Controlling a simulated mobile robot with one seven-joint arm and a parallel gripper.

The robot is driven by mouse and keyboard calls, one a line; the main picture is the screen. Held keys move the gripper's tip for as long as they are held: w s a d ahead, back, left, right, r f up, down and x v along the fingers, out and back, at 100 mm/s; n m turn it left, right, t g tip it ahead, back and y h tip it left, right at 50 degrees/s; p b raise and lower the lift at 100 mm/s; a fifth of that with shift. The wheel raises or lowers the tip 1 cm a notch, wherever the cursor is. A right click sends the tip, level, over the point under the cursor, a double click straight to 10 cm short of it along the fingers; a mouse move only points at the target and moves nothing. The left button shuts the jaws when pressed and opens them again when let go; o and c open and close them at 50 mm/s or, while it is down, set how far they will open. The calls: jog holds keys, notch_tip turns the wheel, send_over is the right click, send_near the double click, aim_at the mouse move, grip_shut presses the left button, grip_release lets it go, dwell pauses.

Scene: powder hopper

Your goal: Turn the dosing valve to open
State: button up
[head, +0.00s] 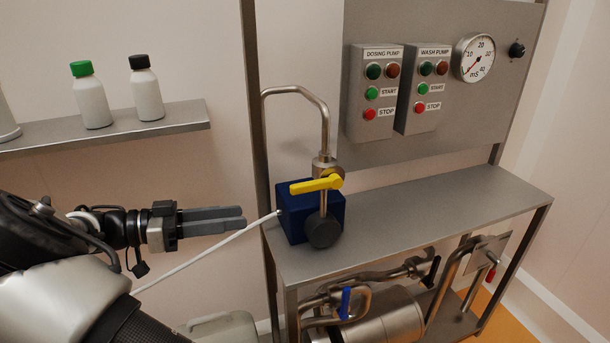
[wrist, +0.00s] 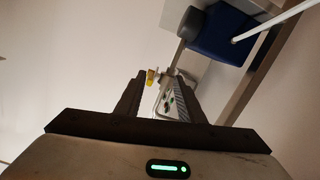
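A yellow lever handle (head: 316,184) sits on a steel valve on the bent pipe, above a dark blue box (head: 296,212) on the steel shelf. The lever lies nearly level, across the upright pipe, its free end towards the left. No label on this valve is readable. My gripper (head: 242,218) is left of the blue box and lower than the lever, its fingers pointing right, touching nothing. In the wrist view my gripper's fingers (wrist: 160,77) stand apart with nothing held; the yellow lever (wrist: 151,77) shows small beyond the gap between them.
A dark round knob (head: 323,233) hangs in front of the blue box. A white hose (head: 205,247) runs from the box past my gripper. Below are pipes with a blue lever (head: 345,302). Pump panels (head: 375,92) hang behind. The steel shelf (head: 440,203) is clear on the right.

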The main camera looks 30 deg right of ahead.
notch_tip(320, 180, up, 4)
jog(key=a+m+h, duration=0.1)
jog(key=m, duration=0.1)
send_near(305, 183)
jog(key=shift+m, duration=0.3)
jog(key=d, duration=0.3)
jog(key=s+d+f, duration=0.1)
jog(key=d, duration=0.6)
jog(key=shift+s+f, duration=0.15)
jog(key=shift+s, duration=0.2)
jog(key=shift+a, duration=0.1)
grip_shut()
